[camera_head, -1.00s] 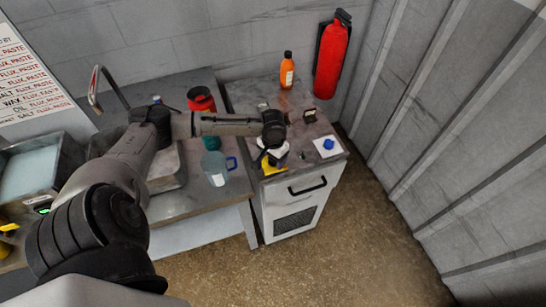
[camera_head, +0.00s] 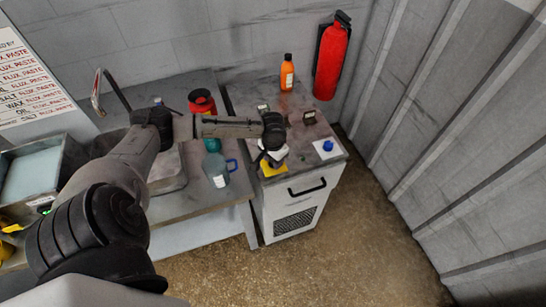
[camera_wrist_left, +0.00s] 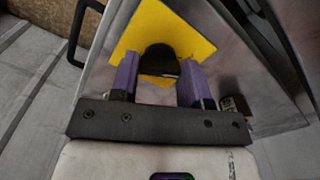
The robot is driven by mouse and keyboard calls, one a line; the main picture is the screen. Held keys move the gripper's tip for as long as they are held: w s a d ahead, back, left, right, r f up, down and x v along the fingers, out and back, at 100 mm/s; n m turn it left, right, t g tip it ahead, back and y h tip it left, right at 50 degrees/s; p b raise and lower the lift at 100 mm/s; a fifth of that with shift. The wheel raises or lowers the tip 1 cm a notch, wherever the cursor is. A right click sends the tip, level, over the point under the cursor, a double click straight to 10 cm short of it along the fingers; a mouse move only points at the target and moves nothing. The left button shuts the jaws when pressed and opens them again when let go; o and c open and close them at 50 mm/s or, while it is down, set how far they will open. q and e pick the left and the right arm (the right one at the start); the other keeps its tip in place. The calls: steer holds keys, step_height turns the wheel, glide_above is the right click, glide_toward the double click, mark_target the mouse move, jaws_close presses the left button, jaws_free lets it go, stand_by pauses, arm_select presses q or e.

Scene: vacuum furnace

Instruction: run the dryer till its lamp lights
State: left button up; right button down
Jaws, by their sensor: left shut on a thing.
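A white cabinet (camera_head: 292,218) with a dark handle and a grille stands right of the bench; I take it to be the dryer. On its grey top, near the front left, is a yellow plate (camera_head: 272,169). The left wrist view shows this yellow plate (camera_wrist_left: 188,28) with a rounded black knob (camera_wrist_left: 160,58) on it. My left gripper (camera_wrist_left: 156,82) has its purple fingers on either side of the knob and is shut on it. In the head view my left gripper (camera_head: 271,156) covers most of the knob. I cannot make out a lit lamp. My right gripper is out of view.
A white plate with a blue knob (camera_head: 328,145) sits at the cabinet top's right. An orange bottle (camera_head: 287,72) stands at its back. A blue-handled jug (camera_head: 215,171) and a red container (camera_head: 202,102) stand on the bench. A fire extinguisher (camera_head: 331,58) hangs on the wall.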

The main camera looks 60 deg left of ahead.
arm_select(q)
steer(key=m+p, duration=0.1)
steer(key=p, duration=0.1)
steer(key=m+p, duration=0.4)
steer(key=shift+r, duration=0.3)
steer(key=m+p, duration=0.2)
steer(key=m, duration=0.2)
steer(key=shift+f, duration=0.15)
steer(key=shift+m+p, duration=0.6)
steer(key=shift+m, duration=0.3)
steer(key=shift+f+m, duration=0.1)
steer(key=shift+m, duration=0.2)
steer(key=o, duration=0.9)
step_height(320, 180, up, 14)
steer(key=shift+f, duration=0.1)
